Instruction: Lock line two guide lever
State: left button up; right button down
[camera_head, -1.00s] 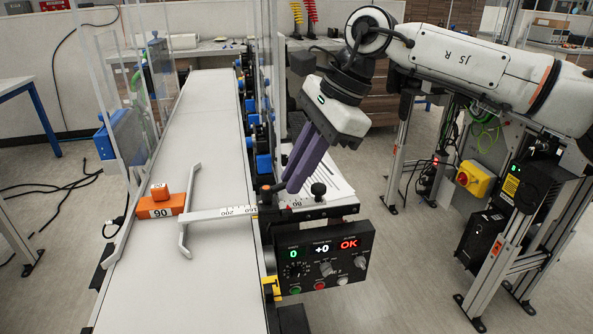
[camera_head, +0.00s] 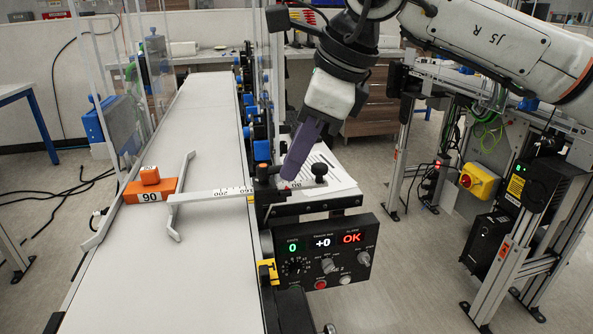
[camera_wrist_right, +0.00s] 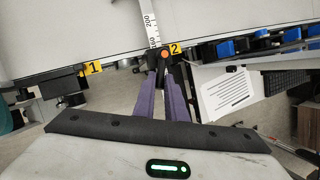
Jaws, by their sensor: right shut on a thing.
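The line two guide lever (camera_head: 263,171) is a small dark clamp handle with an orange end, at the belt's right edge where the white ruler arm (camera_head: 225,193) crosses. In the right wrist view its orange end (camera_wrist_right: 164,54) shows beside a yellow "2" tag (camera_wrist_right: 175,48). My right gripper (camera_head: 287,177) has its purple fingers down at the clamp, shut on the lever. In the wrist view its fingers (camera_wrist_right: 164,78) hide most of the handle. The ruler arm carries a pale guide rail (camera_head: 176,195) over the belt. My left gripper is not in view.
An orange block marked 90 (camera_head: 150,189) lies on the belt (camera_head: 205,270) left of the rail. A control panel (camera_head: 322,252) showing OK is below the clamp. A second tag, "1" (camera_wrist_right: 92,68), is left.

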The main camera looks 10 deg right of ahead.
aim_at(273, 167)
jog(key=s+a+m+h+b, duration=0.1)
jog(key=m, duration=0.2)
jog(key=a+m+t+h+b, duration=0.1)
jog(key=m+b, duration=0.1)
jog(key=m, duration=0.1)
jog(key=s+a+m+h+b, duration=0.1)
jog(key=m+h, duration=0.1)
jog(key=m, duration=0.2)
jog(key=shift+s+a, duration=0.3)
jog(key=m, duration=0.1)
jog(key=a+m+h, duration=0.1)
jog(key=m, duration=0.1)
jog(key=shift+a+r, duration=0.1)
jog(key=c, duration=1.8)
grip_release()
